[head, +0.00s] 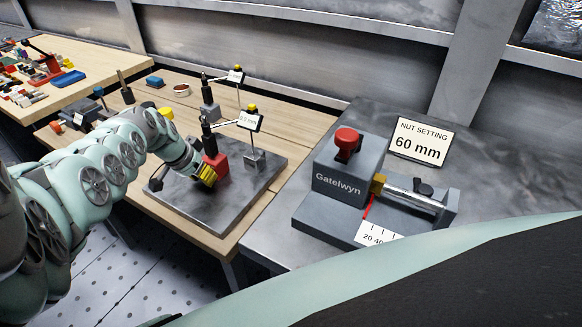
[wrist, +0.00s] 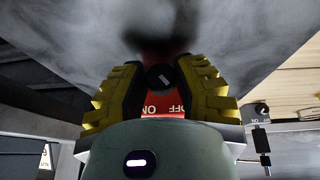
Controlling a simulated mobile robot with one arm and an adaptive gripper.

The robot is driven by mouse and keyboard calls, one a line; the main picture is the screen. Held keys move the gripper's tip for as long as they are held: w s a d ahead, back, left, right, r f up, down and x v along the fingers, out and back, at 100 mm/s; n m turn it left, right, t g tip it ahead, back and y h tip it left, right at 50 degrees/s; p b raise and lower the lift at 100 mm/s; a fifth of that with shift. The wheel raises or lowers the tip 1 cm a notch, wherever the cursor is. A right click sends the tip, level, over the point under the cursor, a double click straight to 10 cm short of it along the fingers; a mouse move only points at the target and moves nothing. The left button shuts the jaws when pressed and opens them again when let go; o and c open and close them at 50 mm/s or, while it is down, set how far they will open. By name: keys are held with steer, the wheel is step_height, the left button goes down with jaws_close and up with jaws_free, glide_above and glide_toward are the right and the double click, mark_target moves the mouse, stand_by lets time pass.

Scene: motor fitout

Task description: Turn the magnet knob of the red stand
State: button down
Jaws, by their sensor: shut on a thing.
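The red stand (head: 222,165) has a red base with a dark post, and it stands on the grey plate (head: 245,197). My gripper (head: 207,176) reaches its near face from the left. In the wrist view the black magnet knob (wrist: 160,77), with a white mark, is between the yellow fingertips of my gripper (wrist: 162,90), which are shut on it. The white mark slants, with its upper end to the left. The red face (wrist: 163,103) carries ON and OFF in white, upside down in this view. In the head view the knob is hidden by my gripper.
A second, grey stand (head: 210,112) is behind the red one. A white card (head: 249,121) and a yellow-topped post are just right of the red stand. A grey Gatelwyn fixture (head: 338,182) with a red knob stands on the bench at right. Small items lie on the wooden table.

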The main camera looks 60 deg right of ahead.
steer(key=shift+s+r+t+p, duration=0.25)
steer(key=shift+t+p, duration=0.45)
steer(key=shift+p, duration=1.25)
steer(key=shift+f+t+p, duration=0.15)
steer(key=shift+t+p, duration=0.35)
steer(key=shift+p, duration=0.4)
steer(key=shift+w+f+m+t, duration=0.1)
steer(key=shift+f+m+t, duration=0.1)
steer(key=shift+m+t, duration=0.1)
steer(key=c, duration=0.7)
jaws_free()
